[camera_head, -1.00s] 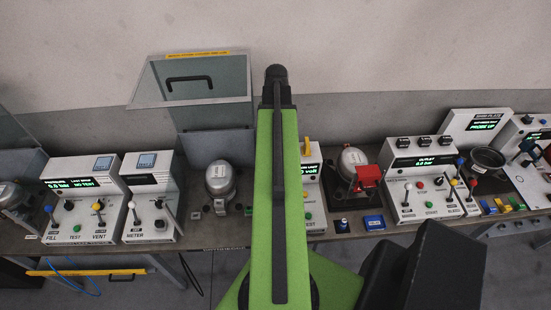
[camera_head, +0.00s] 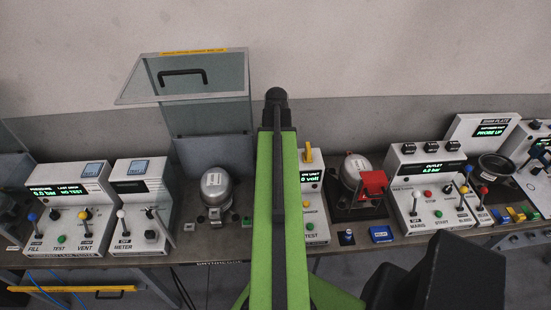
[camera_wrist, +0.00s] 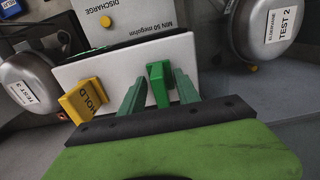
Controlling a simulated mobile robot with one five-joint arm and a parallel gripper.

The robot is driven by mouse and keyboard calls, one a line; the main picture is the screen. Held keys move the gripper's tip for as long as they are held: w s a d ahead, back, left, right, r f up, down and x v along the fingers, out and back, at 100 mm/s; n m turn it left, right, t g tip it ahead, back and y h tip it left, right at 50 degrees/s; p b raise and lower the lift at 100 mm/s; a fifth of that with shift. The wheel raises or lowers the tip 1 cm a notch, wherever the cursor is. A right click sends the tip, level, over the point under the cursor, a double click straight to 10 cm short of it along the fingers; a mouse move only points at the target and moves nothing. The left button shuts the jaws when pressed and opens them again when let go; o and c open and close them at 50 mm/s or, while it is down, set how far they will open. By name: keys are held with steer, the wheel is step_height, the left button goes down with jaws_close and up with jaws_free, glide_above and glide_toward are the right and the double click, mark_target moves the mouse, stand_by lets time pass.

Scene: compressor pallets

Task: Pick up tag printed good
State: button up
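A green tag (camera_wrist: 159,86) stands against a white panel (camera_wrist: 110,68) in the wrist view. No print is readable on its visible faces, so I cannot confirm that it says good. A yellow tag printed HOLD (camera_wrist: 83,101) stands to its left on the same panel. My gripper (camera_wrist: 159,95) is open, with one green finger on each side of the green tag. A gap shows beside the left finger; contact on the right is unclear.
A grey instrument marked DISCHARGE (camera_wrist: 135,17) lies beyond the panel. Metal compressors stand at the left (camera_wrist: 28,82) and right (camera_wrist: 262,30), both close to the gripper. The head view shows a bench with control boxes (camera_head: 425,190) and a clear hood (camera_head: 183,76).

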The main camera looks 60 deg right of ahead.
jaws_close()
steer(key=shift+r, duration=0.15)
